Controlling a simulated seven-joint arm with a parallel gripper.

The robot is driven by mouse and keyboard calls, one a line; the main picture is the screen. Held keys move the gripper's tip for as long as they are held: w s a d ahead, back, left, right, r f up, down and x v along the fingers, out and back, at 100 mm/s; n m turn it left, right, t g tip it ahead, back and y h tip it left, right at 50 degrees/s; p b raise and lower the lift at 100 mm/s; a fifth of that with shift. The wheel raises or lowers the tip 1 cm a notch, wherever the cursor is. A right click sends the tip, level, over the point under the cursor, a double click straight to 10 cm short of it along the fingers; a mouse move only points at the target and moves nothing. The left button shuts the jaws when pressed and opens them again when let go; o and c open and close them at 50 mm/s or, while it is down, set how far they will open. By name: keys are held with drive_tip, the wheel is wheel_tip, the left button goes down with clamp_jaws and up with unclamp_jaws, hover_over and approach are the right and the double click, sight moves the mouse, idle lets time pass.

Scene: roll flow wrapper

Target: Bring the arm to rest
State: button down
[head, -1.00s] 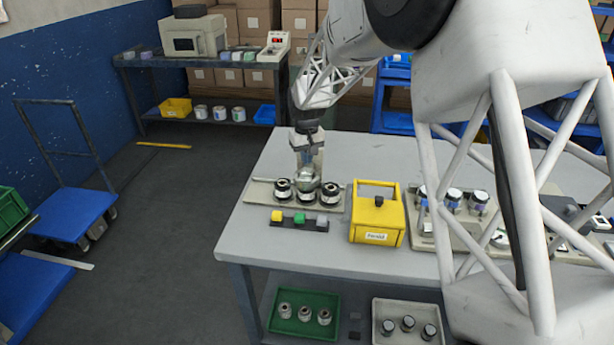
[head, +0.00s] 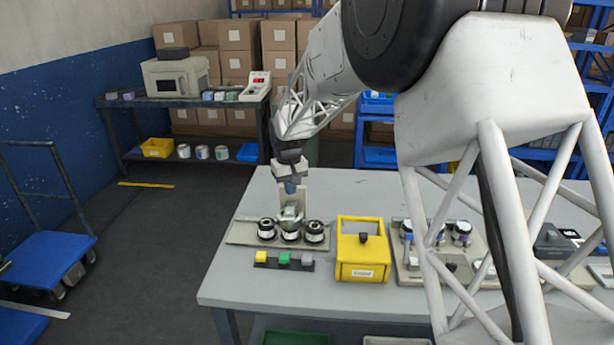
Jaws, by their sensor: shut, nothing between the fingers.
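My gripper (head: 290,186) is in the head view, above the back of a beige plate (head: 240,232) on the grey table. It is shut, with nothing seen between its fingers. Its fingertips are small and partly blurred against a pale upright piece (head: 292,207) behind the plate.
A yellow box (head: 362,262) stands right of the plate. A strip with yellow, green and grey buttons (head: 284,258) lies in front. Another tray with several rolls (head: 412,270) is partly hidden by my arm. The table's left front (head: 225,290) is clear.

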drive_tip(key=s+d+r+m+t, duration=0.1)
drive_tip(key=s+d+r+m, duration=0.1)
drive_tip(key=s+d+r, duration=0.65)
drive_tip(key=s+d+r+m, duration=0.1)
drive_tip(key=s+d+r, duration=0.4)
drive_tip(key=s+d, duration=0.7)
drive_tip(key=s+d+m, duration=0.1)
drive_tip(key=s+d, duration=0.2)
drive_tip(key=s, duration=0.6)
drive_tip(key=s+d+f+m+t, duration=0.1)
drive_tip(key=s+d, duration=0.3)
drive_tip(key=s, duration=0.5)
drive_tip(key=s+d+m, duration=0.1)
drive_tip(key=s+d, duration=0.3)
drive_tip(key=s, duration=0.4)
drive_tip(key=shift+s+f+t, duration=0.15)
drive_tip(key=shift+s+t, duration=0.15)
drive_tip(key=shift+s, duration=0.1)
